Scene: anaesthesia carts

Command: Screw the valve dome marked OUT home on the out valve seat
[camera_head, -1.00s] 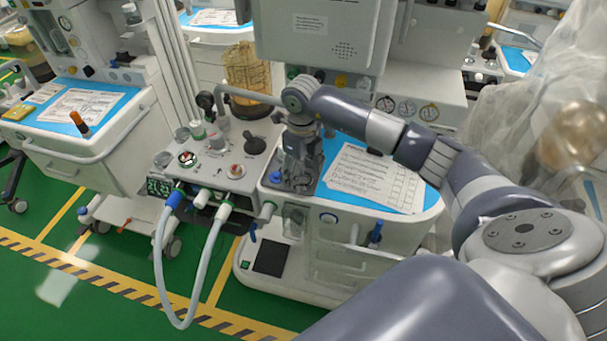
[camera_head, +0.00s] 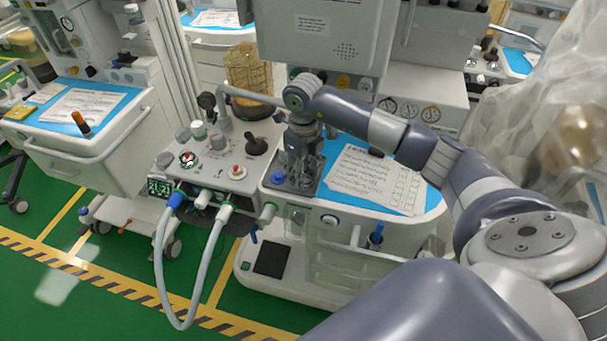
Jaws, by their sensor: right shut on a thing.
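My right gripper (camera_head: 300,176) points down over a small dark tray (camera_head: 306,189) on the cart's blue worktop. It is shut on a small part, which I take to be the valve dome. Fingers and tray hide most of it, and I cannot read an OUT mark. To the left is the grey breathing block (camera_head: 212,178) with round fittings on top. One (camera_head: 188,159) is at its left and one with a red centre (camera_head: 237,172) is nearer its front right. I cannot tell which is the out valve seat. My left gripper is not in view.
A blue knob-like part (camera_head: 278,178) sits at the tray's left edge. A printed sheet (camera_head: 375,180) lies right of the tray. A black-topped knob (camera_head: 255,144) and a horizontal metal pipe (camera_head: 245,94) stand near the gripper. Pale hoses (camera_head: 207,264) hang in front of the block.

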